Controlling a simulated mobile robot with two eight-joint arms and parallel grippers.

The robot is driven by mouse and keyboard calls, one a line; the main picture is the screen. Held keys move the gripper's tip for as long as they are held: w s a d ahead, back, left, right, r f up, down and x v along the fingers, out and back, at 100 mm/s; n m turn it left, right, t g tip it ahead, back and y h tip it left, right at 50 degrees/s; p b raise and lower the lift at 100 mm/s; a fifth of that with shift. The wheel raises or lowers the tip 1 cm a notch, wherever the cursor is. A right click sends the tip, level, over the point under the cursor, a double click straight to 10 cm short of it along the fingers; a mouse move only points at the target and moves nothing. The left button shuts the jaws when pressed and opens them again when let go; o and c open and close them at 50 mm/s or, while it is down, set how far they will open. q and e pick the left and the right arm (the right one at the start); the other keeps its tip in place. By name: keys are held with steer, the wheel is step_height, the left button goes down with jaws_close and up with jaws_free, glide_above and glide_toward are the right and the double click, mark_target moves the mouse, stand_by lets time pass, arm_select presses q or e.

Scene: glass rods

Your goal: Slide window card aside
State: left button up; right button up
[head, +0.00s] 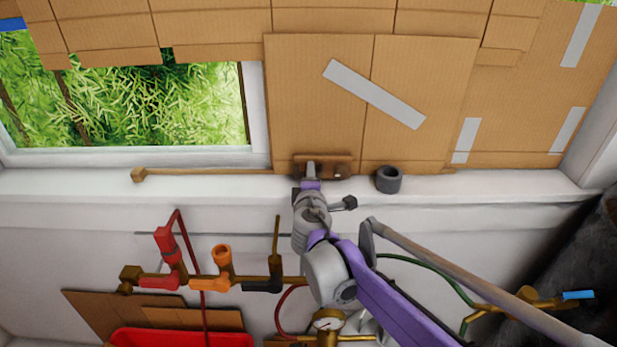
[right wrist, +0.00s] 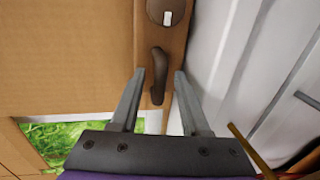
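The window card (head: 310,110) is a brown cardboard panel with a slanted grey tape strip, covering the window's right part in the head view. A brown handle (right wrist: 158,68) is on its lower edge. My right gripper (head: 311,168) is at that handle, and the wrist view shows its two fingers (right wrist: 160,76) apart. The handle's curved end lies between the fingers, with visible gaps; I cannot tell if either finger touches it. The card also fills the upper left of the wrist view (right wrist: 65,60). My left gripper is not in view.
A thin brown rail (head: 215,171) runs along the sill to a left end block (head: 138,175). A dark grey roll (head: 388,180) stands on the sill right of the handle. Pipes with an orange valve (head: 222,262) and a gauge (head: 328,320) sit below. Uncovered window is at left.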

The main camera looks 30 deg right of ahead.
steer(key=shift+a, duration=0.1)
steer(key=shift+a, duration=0.1)
steer(key=v, duration=1)
steer(key=shift+s+p, duration=0.3)
steer(key=shift+s, duration=0.05)
steer(key=shift+a, duration=0.1)
steer(key=s+a+f+m+g+y, duration=0.35)
steer(key=s+f+m, duration=0.4)
steer(key=f, duration=0.45)
steer(key=s+a+f+m+g+y, duration=0.3)
steer(key=s+a+f+g+y, duration=0.1)
steer(key=s+a+f, duration=0.4)
steer(key=shift+s+a+f+m+y, duration=0.35)
steer(key=shift+a+y, duration=0.3)
steer(key=shift+a, duration=0.35)
steer(key=shift+d, duration=0.1)
